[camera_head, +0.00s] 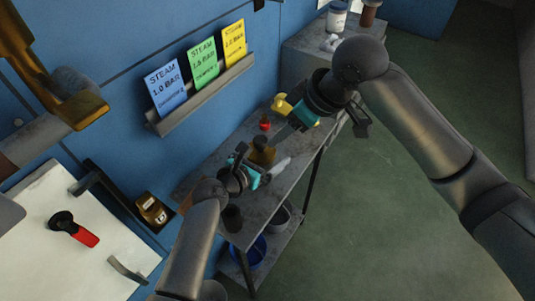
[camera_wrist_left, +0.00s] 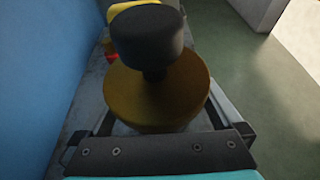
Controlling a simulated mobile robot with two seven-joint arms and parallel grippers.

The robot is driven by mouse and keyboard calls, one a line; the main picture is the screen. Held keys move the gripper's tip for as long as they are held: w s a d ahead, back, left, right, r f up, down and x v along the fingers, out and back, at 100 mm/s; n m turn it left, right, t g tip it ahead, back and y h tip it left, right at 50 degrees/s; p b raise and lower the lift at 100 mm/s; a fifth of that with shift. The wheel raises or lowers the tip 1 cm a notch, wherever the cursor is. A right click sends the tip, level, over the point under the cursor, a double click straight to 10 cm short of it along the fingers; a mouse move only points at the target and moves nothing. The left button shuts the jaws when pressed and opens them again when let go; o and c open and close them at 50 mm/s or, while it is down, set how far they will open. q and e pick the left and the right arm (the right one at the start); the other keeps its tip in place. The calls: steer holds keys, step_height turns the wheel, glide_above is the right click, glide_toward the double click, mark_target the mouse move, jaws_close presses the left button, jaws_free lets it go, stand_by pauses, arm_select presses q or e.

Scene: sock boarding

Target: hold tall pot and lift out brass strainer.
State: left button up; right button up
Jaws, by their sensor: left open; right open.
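A brass-coloured round vessel with a black knob stands on the grey bench; the brass body (camera_head: 262,157) and its black knob (camera_head: 260,142) also show in the left wrist view, as the brass top (camera_wrist_left: 130,92) and the knob (camera_wrist_left: 148,38). I cannot tell where tall pot and strainer part. My left gripper (camera_head: 260,161) is open, with its fingers on either side of the brass body; contact is unclear. My right gripper (camera_head: 284,130) is open and empty, above the bench just beyond the knob, pointing down towards it.
The narrow grey bench (camera_head: 217,161) runs along the blue wall. A yellow object (camera_head: 281,104) and a small red one (camera_head: 265,122) stand farther back. A card rack (camera_head: 205,95) hangs above. A blue container (camera_head: 257,250) sits on the lower shelf. Green floor at right is clear.

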mark_target(260, 140)
arm_select(q)
steer(key=shift+c, duration=0.2)
steer(key=c, duration=1.5)
jaws_close()
arm_select(e)
steer(key=shift+o, duration=0.6)
steer(key=o, duration=0.3)
steer(key=shift+a+r+m, duration=0.15)
steer(key=shift+a+m, duration=0.1)
steer(key=shift+m, duration=0.05)
steer(key=s+a+r+m+t+h, duration=0.1)
steer(key=s+a+r+m+h, duration=0.2)
steer(key=m, duration=0.5)
steer(key=shift+h, duration=0.5)
steer(key=w+f, duration=0.2)
steer(key=f, duration=0.1)
steer(key=w+f, duration=0.1)
steer(key=w, duration=0.1)
steer(key=shift+a+f, duration=0.35)
steer(key=shift+f, duration=0.05)
steer(key=shift+x, duration=2.8)
